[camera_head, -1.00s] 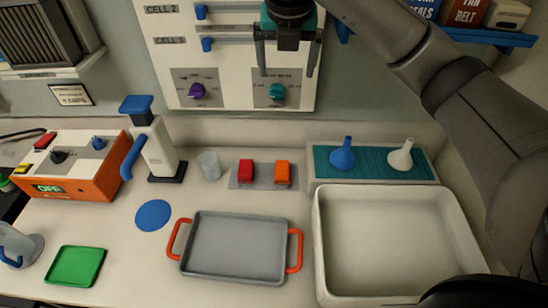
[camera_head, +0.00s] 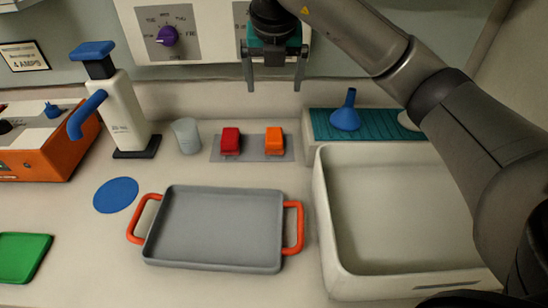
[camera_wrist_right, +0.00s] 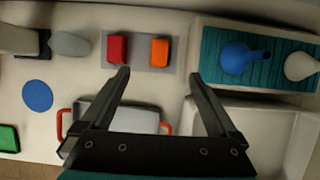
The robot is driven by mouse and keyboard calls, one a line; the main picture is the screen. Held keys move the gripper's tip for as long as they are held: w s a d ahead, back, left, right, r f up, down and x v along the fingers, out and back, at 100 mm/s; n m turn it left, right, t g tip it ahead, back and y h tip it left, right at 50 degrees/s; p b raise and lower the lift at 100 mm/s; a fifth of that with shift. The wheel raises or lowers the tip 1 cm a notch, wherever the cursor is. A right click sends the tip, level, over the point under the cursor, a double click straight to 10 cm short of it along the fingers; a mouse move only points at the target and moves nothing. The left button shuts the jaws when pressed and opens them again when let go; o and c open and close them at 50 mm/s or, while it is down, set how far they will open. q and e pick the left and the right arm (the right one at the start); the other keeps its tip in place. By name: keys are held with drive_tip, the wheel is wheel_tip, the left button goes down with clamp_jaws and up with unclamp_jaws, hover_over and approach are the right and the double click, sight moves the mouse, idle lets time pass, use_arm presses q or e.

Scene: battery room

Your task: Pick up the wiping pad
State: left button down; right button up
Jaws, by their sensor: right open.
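No object is labelled as the wiping pad, and I cannot tell which one it is. A red block (camera_head: 231,140) and an orange block (camera_head: 274,141) sit side by side on a thin grey mat (camera_head: 252,148); both also show in the wrist view, the red one (camera_wrist_right: 117,49) left of the orange one (camera_wrist_right: 159,52). A flat green rectangular piece (camera_head: 22,256) and a flat blue disc (camera_head: 116,194) lie farther left. My right gripper (camera_head: 275,87) is open and empty, fingers pointing down, above and behind the blocks in the head view. My left gripper is not in view.
A grey tray with orange handles (camera_head: 214,228) lies in front. A large white basin (camera_head: 330,240) stands right, with a teal ribbed mat (camera_head: 385,131) and blue funnel (camera_head: 345,115) behind it. A clear cup (camera_head: 186,135) and white-and-blue device (camera_head: 122,115) stand left.

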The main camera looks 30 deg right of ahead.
wheel_tip(320, 180, down, 3)
drive_tip(key=b, duration=0.5)
hover_over(274, 135)
drive_tip(key=s, duration=0.2)
drive_tip(key=f, duration=0.9)
drive_tip(key=shift+w+a+f, duration=0.15)
drive_tip(key=shift+a+f, duration=0.05)
drive_tip(key=shift+a, duration=0.2)
drive_tip(key=shift+w+d+f, duration=0.1)
drive_tip(key=shift+w+f, duration=0.1)
drive_tip(key=shift+f, duration=0.25)
drive_tip(key=shift+w+f, duration=0.15)
drive_tip(key=shift+f, duration=0.35)
drive_tip(key=b+x, duration=0.1)
drive_tip(key=x, duration=0.2)
drive_tip(key=shift+w+d+f+b, duration=0.1)
drive_tip(key=shift+f+b, duration=0.25)
drive_tip(key=shift+f, duration=0.15)
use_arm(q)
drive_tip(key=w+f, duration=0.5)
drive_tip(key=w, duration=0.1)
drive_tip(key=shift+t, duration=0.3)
